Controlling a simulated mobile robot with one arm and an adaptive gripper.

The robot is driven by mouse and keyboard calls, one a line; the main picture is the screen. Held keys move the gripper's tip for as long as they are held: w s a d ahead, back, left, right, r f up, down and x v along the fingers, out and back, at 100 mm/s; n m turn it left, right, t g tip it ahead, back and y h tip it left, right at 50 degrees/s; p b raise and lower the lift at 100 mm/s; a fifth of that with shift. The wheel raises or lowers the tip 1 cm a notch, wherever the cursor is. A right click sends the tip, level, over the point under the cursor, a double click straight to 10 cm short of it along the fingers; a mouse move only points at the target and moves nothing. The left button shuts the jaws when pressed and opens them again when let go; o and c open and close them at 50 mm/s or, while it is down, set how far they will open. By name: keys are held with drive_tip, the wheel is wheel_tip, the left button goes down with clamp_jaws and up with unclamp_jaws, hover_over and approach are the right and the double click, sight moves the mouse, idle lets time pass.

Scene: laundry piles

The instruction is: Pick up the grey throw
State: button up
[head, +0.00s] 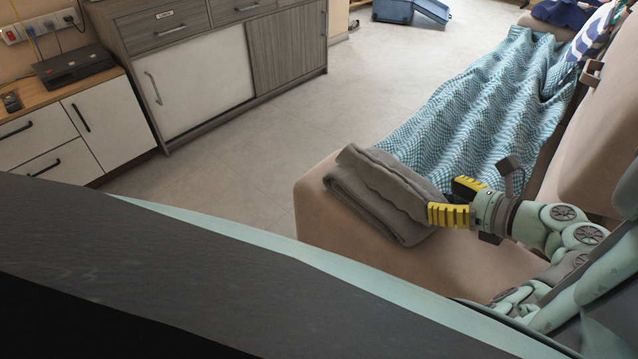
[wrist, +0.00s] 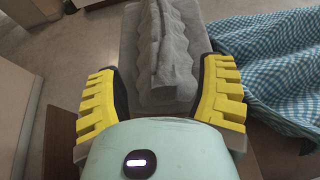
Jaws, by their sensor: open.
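The grey throw (head: 378,193) lies folded on the near end of the beige sofa (head: 318,200), with a raised fold along its top. My gripper (head: 452,202) is at the throw's right edge in the head view, its yellow fingers apart. In the wrist view the throw (wrist: 165,60) lies ahead and between the open fingers of my gripper (wrist: 163,95). Whether the fingers touch the cloth I cannot tell. The throw's lower right edge is partly hidden behind a finger in the head view.
A blue-and-white patterned blanket (head: 480,105) covers the sofa seat beyond the throw. The sofa backrest (head: 590,130) rises at the right. A grey cabinet (head: 205,75) stands at the back left, with clear floor (head: 250,150) before it. A blue container (head: 395,10) sits far back.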

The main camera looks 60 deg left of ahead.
sight(415, 188)
drive_tip(key=shift+b+x, duration=1.05)
drive_tip(key=shift+x, duration=3)
drive_tip(key=shift+o, duration=0.2)
drive_tip(key=shift+r, duration=0.15)
clamp_jaws()
